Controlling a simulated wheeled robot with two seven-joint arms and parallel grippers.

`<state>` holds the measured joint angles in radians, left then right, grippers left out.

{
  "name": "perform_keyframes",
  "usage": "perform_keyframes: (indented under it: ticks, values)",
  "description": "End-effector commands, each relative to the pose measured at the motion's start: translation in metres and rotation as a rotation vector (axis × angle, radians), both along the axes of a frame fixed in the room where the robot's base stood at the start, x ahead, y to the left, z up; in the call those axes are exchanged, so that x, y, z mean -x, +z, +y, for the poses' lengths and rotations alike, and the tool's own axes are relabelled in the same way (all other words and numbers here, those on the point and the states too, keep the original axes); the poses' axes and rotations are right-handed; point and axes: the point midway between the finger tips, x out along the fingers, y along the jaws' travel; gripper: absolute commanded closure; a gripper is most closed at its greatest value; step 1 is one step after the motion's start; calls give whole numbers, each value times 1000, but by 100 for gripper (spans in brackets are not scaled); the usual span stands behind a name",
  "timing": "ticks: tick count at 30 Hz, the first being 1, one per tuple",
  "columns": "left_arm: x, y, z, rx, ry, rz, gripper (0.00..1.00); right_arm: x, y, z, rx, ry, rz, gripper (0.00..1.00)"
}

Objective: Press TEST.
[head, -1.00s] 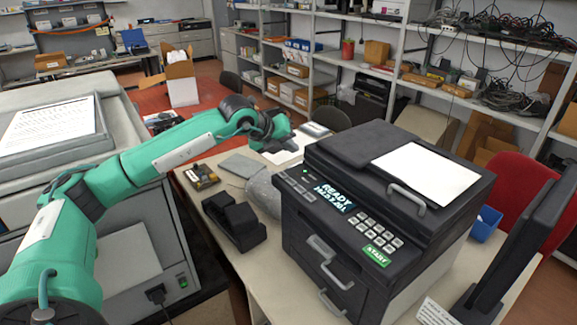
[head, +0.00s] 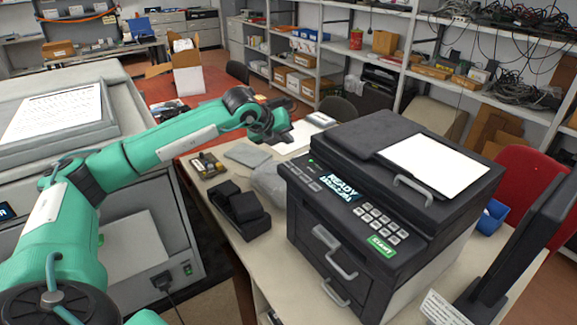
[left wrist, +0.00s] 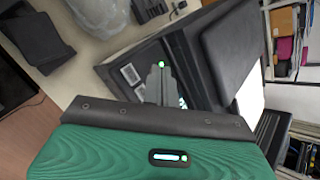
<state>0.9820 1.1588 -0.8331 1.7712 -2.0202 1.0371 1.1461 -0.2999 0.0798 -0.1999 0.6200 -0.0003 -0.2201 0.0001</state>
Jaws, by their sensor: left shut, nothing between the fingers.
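The black printer (head: 345,240) stands on the table with a lit READY display (head: 342,187), a number keypad (head: 380,222) and a green START button (head: 381,246). A row of small grey buttons (head: 304,177) lies left of the display; I cannot read which one is TEST. My left gripper (head: 284,136) is shut and empty, above and beyond the panel's left end. In the left wrist view its grey fingers (left wrist: 160,88) cover part of the panel, near a small green light (left wrist: 161,64) and pale buttons (left wrist: 131,75). My right gripper is out of view.
A black tape-dispenser-like object (head: 238,208) and a clear bag (head: 270,186) lie left of the printer. A paper sheet (head: 435,165) lies on its lid. A dark monitor (head: 530,240) stands at the right, by a blue bin (head: 492,216). A large grey machine (head: 120,190) is at left.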

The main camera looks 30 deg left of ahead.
Motion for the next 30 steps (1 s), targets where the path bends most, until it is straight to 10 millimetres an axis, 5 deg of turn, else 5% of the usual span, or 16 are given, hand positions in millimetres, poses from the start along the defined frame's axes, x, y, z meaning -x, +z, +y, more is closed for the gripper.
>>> perform_keyframes:
  ticks: [9, 30]
  values:
    - [0, -44, 0, -1, -1, 0, 100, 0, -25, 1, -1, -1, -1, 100]
    - [0, -50, 0, -1, -1, 0, 100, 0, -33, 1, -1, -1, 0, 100]
